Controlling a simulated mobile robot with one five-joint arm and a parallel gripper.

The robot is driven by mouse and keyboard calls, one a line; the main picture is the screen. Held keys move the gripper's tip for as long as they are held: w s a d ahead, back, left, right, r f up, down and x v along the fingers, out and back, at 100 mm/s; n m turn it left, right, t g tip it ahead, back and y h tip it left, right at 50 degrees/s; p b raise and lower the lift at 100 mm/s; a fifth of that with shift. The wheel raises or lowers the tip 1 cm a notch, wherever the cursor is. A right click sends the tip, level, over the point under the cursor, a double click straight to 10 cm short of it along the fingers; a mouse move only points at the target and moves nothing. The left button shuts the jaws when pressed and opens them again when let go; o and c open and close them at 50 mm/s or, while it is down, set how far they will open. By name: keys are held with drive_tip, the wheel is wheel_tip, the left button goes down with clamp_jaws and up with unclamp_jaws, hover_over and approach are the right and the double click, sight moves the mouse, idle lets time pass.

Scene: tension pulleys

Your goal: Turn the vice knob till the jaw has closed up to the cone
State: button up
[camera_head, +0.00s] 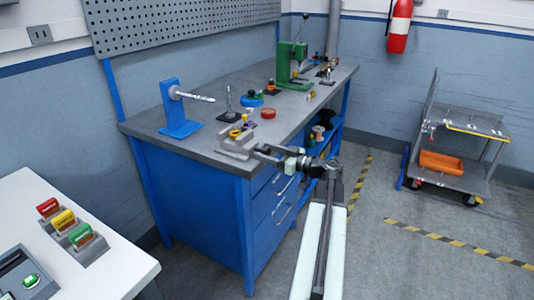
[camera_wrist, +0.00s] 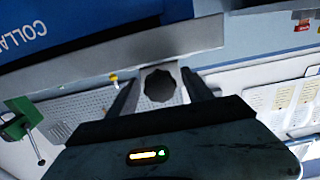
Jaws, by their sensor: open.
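The grey vice (camera_head: 236,146) sits at the near corner of the workbench. A small yellow piece (camera_head: 235,133) shows at the vice; it is too small to tell whether it is the cone. My gripper (camera_head: 264,152) reaches in from the right, level with the vice's side. In the wrist view, the dark faceted knob (camera_wrist: 159,86) shows in front of a grey block face, between the two fingertips of my open gripper (camera_wrist: 159,82). A gap shows on each side of the knob, so the fingers seem not to touch it. The jaw's gap to the cone cannot be made out.
The grey workbench top (camera_head: 205,140) carries a blue stand with a rod (camera_head: 178,110), a dark spike on a base (camera_head: 229,112), a red round part (camera_head: 267,113) and a green press (camera_head: 290,68). A white table (camera_head: 120,262) stands at left. A cart (camera_head: 460,150) stands at right.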

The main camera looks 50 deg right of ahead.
clamp_jaws()
drive_tip(key=m, duration=0.4)
drive_tip(key=shift+m, duration=0.4)
unclamp_jaws()
drive_tip(key=v, duration=0.8)
drive_tip(key=shift+w, duration=0.1)
